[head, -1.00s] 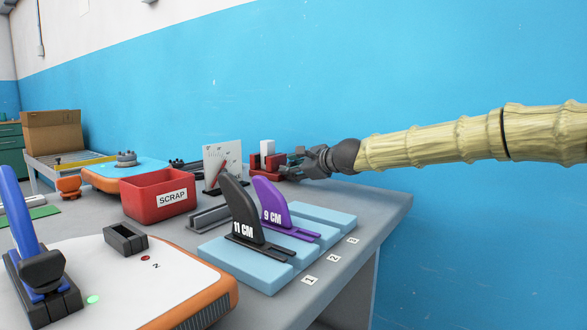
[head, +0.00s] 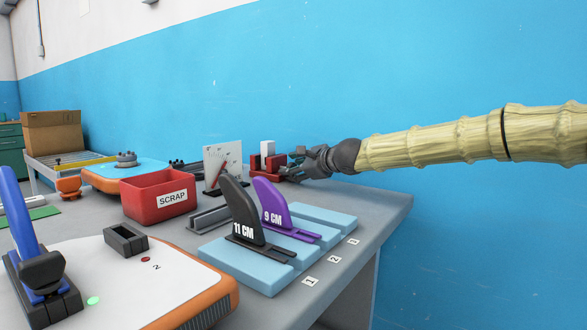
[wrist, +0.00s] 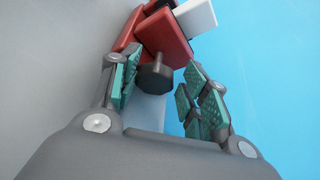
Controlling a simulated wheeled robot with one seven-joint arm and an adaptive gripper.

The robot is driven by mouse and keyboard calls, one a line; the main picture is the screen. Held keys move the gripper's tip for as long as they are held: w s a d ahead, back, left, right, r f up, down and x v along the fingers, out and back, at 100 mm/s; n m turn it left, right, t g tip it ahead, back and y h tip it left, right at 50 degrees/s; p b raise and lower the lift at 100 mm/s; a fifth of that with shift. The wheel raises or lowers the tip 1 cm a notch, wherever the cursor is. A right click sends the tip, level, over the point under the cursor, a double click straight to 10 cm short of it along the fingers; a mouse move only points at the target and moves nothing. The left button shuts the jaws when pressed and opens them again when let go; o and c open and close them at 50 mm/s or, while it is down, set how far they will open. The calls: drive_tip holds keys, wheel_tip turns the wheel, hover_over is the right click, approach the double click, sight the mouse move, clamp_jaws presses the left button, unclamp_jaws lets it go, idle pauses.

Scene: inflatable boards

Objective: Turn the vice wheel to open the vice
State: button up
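The red vice (head: 274,161) stands at the back right of the grey bench, with a white block (head: 267,148) between its jaws. In the wrist view the red vice body (wrist: 163,38) is at the top, with the white block (wrist: 196,15) beside it. The dark vice wheel (wrist: 155,77) points toward my gripper. My gripper (head: 290,162) reaches the vice from the right. In the wrist view my gripper (wrist: 157,82) is open, with its green-padded fingers on either side of the wheel. A gap shows between the right finger and the wheel; contact on the left is unclear.
A red SCRAP bin (head: 160,197) and a white perforated panel (head: 221,165) stand left of the vice. Black 11 CM (head: 240,212) and purple 9 CM (head: 270,205) fins stand on light blue blocks nearer the front. The blue wall is close behind my arm.

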drive_tip(key=shift+d+f, duration=0.15)
drive_tip(key=shift+f, duration=0.35)
drive_tip(key=shift+v, duration=0.85)
drive_tip(key=shift+s+d+r, duration=0.5)
drive_tip(key=shift+s+d, duration=0.05)
drive_tip(key=shift+s, duration=0.1)
drive_tip(key=shift+s+d+r, duration=0.5)
drive_tip(key=shift+s+d, duration=0.1)
drive_tip(key=shift+s, duration=0.05)
drive_tip(key=shift+p+v, duration=1.1)
drive_tip(key=shift+v, duration=1.95)
drive_tip(key=shift+s+d+r, duration=0.2)
drive_tip(key=shift+s+d, duration=0.05)
drive_tip(key=shift+d, duration=0.1)
drive_tip(key=v, duration=1.2)
drive_tip(key=shift+r, duration=0.2)
